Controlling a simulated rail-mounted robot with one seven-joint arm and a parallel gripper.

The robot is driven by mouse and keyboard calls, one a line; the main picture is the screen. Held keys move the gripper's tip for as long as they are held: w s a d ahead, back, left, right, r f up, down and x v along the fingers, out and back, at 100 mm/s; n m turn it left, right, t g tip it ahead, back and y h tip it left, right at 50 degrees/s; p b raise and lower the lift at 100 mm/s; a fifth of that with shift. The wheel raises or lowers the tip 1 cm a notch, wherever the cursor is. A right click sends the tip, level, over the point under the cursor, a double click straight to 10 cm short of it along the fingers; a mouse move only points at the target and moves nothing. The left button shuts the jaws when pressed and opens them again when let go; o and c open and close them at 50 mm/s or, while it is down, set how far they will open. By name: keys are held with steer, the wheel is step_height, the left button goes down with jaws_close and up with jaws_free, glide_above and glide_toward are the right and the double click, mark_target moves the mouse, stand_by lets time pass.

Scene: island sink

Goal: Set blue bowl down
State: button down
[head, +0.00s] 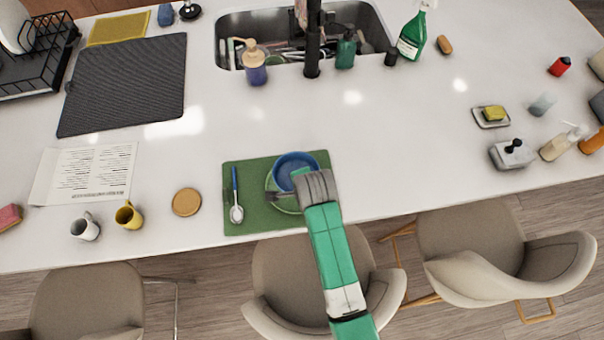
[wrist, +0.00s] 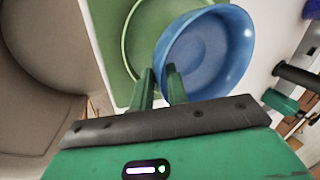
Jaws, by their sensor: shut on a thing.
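The blue bowl (head: 292,168) is over the green placemat (head: 247,200), above or on a green plate (head: 281,203) at the mat's right side. In the wrist view the blue bowl (wrist: 207,52) looks upright and empty, with the green plate (wrist: 146,35) partly hidden under it. My gripper (wrist: 160,76) is shut on the near rim of the bowl, one finger on each side of the wall. In the head view my arm hides the mat's right part. I cannot tell whether the bowl touches the plate.
A spoon with a blue handle (head: 236,200) lies on the mat's left. A round coaster (head: 186,202), a yellow mug (head: 129,215) and a white mug (head: 86,227) stand further left. Chairs line the near edge. The counter right of the mat is clear.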

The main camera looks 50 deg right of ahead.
steer(key=shift+w+f, duration=0.1)
steer(key=shift+f, duration=1.65)
steer(key=shift+f, duration=0.1)
steer(key=c, duration=1.4)
jaws_free()
steer(key=p+v, duration=0.1)
steer(key=v, duration=1.1)
steer(key=shift+a, duration=0.1)
